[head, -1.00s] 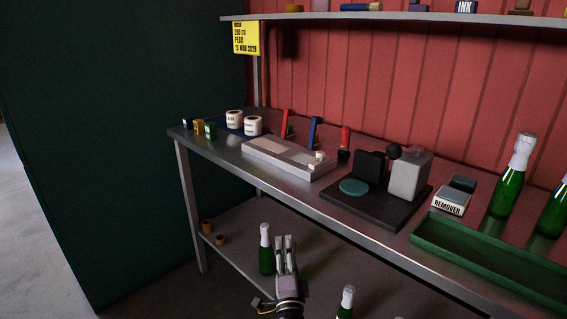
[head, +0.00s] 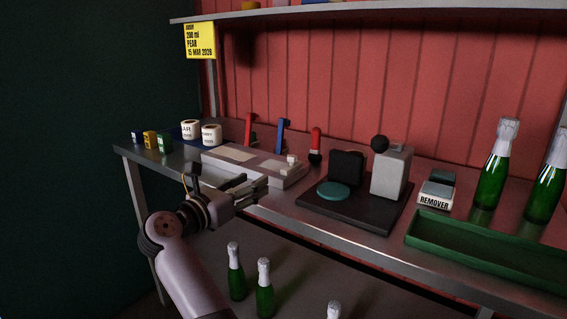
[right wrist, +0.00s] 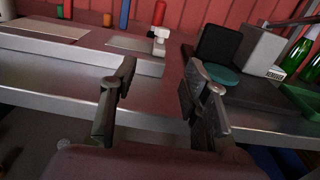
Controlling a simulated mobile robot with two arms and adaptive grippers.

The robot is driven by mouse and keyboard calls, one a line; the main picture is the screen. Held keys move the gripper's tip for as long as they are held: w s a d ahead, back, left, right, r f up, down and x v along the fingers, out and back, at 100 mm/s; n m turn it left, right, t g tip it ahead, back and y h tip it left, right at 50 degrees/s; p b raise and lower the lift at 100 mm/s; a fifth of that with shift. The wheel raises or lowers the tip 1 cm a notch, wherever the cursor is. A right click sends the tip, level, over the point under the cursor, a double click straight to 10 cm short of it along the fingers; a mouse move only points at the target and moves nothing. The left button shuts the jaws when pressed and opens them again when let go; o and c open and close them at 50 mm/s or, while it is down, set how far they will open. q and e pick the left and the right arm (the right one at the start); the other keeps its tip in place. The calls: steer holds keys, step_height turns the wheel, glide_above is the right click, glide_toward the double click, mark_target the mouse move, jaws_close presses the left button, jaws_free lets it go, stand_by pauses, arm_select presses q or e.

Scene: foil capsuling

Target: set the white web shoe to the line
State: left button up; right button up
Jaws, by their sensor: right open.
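The white web shoe (head: 291,160) is a small white block at the right end of a long pale grey fixture (head: 290,180) on the steel bench. It also shows in the right wrist view (right wrist: 159,41), standing on the fixture's right end beyond my fingers. My right gripper (head: 262,187) is open and empty in front of the fixture, near the bench's front edge. In the right wrist view its two fingers (right wrist: 160,78) are spread apart, with the bench edge between them. I cannot make out a line on the fixture. My left gripper is not in view.
A dark base (head: 358,209) with a teal disc and grey block stands right of the fixture. Further right are the remover box (head: 436,200), a green tray (head: 480,246) and green bottles (head: 490,185). Red and blue tools stand behind. Bottles (head: 265,290) stand below the bench.

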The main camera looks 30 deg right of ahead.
mark_target(292, 160)
steer(key=x, duration=1.7)
steer(key=shift+s+d, duration=0.1)
steer(key=shift+d, duration=0.05)
steer(key=shift+c, duration=0.3)
jaws_close()
